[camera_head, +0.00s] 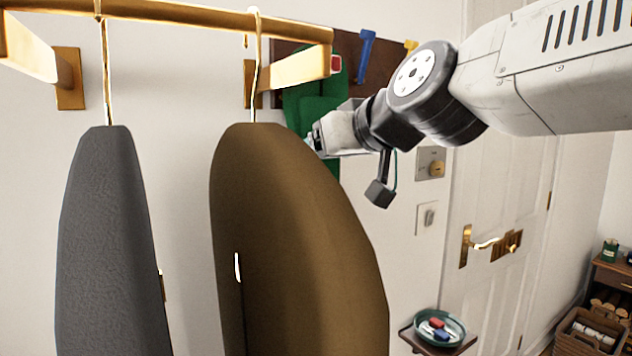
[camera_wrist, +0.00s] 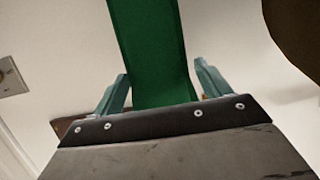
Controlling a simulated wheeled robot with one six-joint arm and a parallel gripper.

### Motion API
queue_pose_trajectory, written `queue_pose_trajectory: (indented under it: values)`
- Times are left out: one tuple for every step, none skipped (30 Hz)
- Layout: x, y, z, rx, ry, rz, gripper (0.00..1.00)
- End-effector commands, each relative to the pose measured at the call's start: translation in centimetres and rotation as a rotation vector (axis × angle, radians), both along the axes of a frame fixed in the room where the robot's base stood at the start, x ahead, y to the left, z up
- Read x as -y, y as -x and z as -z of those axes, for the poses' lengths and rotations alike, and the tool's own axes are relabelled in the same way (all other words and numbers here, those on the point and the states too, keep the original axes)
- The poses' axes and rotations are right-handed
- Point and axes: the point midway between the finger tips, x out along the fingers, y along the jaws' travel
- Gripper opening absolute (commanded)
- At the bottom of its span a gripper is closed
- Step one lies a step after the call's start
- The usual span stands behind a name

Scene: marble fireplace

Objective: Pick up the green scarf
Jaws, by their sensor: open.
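The green scarf (camera_head: 308,98) hangs from a dark peg rack on the wall, partly behind the brown coat and my gripper. In the wrist view the scarf (camera_wrist: 150,50) is a flat green strip running down between my two fingers. My gripper (camera_head: 313,142) reaches in from the right, close to the scarf's lower visible part. Its fingers (camera_wrist: 163,76) are open, one on each side of the strip, with gaps to both edges. The scarf's lower end is hidden in both views.
A brown coat (camera_head: 290,240) hangs just left of my gripper, and a grey coat (camera_head: 108,240) further left, from a brass rail (camera_head: 180,14). The peg rack (camera_head: 375,75) has blue and yellow pegs. A green bowl (camera_head: 462,330) stands lower right, before a white door (camera_head: 505,190).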

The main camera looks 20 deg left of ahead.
Motion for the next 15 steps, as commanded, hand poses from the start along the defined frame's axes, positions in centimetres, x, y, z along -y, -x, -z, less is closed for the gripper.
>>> queue_pose_trajectory:
  values:
    - [-0.4,-0.5,0.4,-0.002,0.002,0.001,0.76]
    - [-0.7,-0.9,0.6,-0.002,0.002,0.001,0.76]
    - [-1.1,-1.3,0.9,-0.004,0.002,0.002,0.76]
    - [-1.3,-1.7,1.1,-0.002,0.002,0.001,0.76]
    - [-1.6,-2.0,1.3,-0.003,0.002,0.003,0.76]
    - [-2.0,-2.3,1.5,-0.002,0.002,0.001,0.76]
    - [-2.3,-2.5,1.5,-0.002,0.003,0.001,0.76]
    - [-2.5,-2.7,1.6,-0.001,0.002,0.001,0.76]
    - [-2.7,-2.9,1.7,-0.002,0.001,0.001,0.76]
    - [-2.8,-3.0,1.8,-0.002,0.002,0.001,0.76]
    - [-2.9,-3.0,1.8,-0.002,0.001,0.001,0.76]
    - [-2.9,-3.1,1.8,-0.002,0.001,0.001,0.76]
    - [-2.9,-3.1,1.8,-0.002,0.001,0.001,0.76]
    - [-2.9,-3.0,1.8,-0.002,0.001,0.001,0.76]
    - [-2.9,-3.0,1.8,-0.002,0.001,0.001,0.76]
